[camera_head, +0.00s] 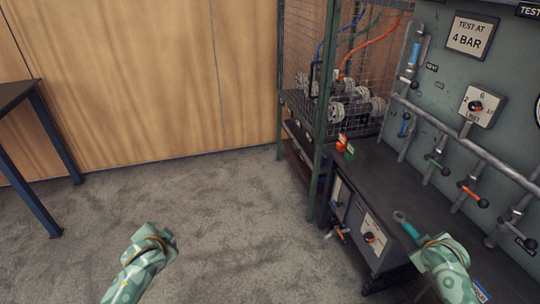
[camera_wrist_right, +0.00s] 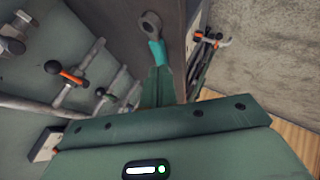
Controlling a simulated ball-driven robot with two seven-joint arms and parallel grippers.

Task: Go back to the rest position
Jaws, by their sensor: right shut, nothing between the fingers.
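The end of my left arm (camera_head: 148,245) shows in the head view at the lower left, over the carpet. Its fingers cannot be made out. My right arm (camera_head: 445,262) shows at the lower right, in front of the dark bench top. In the right wrist view my right gripper (camera_wrist_right: 157,88) is shut and empty. A spanner with a ring end and teal handle (camera_wrist_right: 153,32) lies on the bench just beyond the fingers. It also shows in the head view (camera_head: 405,225), partly hidden by my right arm.
A test panel (camera_head: 440,60) with pipes and levers stands at the right, above the bench (camera_head: 385,180). A mesh cage (camera_head: 345,65) with machinery stands behind it. A dark table (camera_head: 15,95) is at the far left. The carpet (camera_head: 220,220) between is clear.

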